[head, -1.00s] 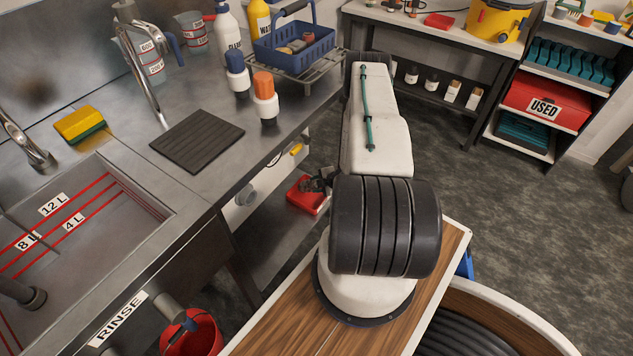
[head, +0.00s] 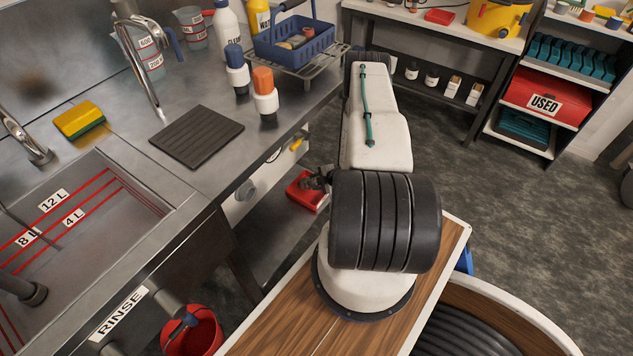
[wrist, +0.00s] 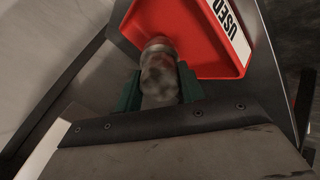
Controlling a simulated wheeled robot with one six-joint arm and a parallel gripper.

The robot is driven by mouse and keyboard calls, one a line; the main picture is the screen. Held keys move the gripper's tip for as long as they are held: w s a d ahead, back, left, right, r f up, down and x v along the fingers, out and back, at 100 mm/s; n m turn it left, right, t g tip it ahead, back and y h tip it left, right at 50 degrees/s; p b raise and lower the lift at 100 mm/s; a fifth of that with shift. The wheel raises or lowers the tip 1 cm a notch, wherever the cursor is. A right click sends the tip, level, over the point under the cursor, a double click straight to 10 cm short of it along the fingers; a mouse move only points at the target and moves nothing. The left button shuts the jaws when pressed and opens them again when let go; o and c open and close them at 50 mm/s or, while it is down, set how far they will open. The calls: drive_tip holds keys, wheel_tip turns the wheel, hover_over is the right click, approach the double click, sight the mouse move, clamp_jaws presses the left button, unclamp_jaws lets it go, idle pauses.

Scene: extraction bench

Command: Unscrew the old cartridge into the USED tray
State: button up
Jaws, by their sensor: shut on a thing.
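My gripper (wrist: 159,86) is shut on a dirty grey, mottled cartridge (wrist: 158,66), which sits between its green fingers in the wrist view. The cartridge's far end overlaps the red USED tray (wrist: 190,38) in that view; I cannot tell whether it touches the tray or is above it. In the head view the red tray (head: 303,197) is low under the bench, left of my arm. A dark part of my gripper shows beside it, and the cartridge cannot be made out there. The cartridge's lower part is hidden between the fingers.
A white panel (head: 228,212) with a round grey fitting (head: 246,194) and a yellow handle (head: 296,145) is under the bench edge. A red bucket (head: 205,338) stands at the bottom. A red USED box (head: 575,108) is on the right shelf. Open floor lies to the right.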

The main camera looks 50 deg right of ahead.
drive_tip(key=shift+f, duration=0.2)
drive_tip(key=o, duration=1.4)
drive_tip(key=v, duration=0.8)
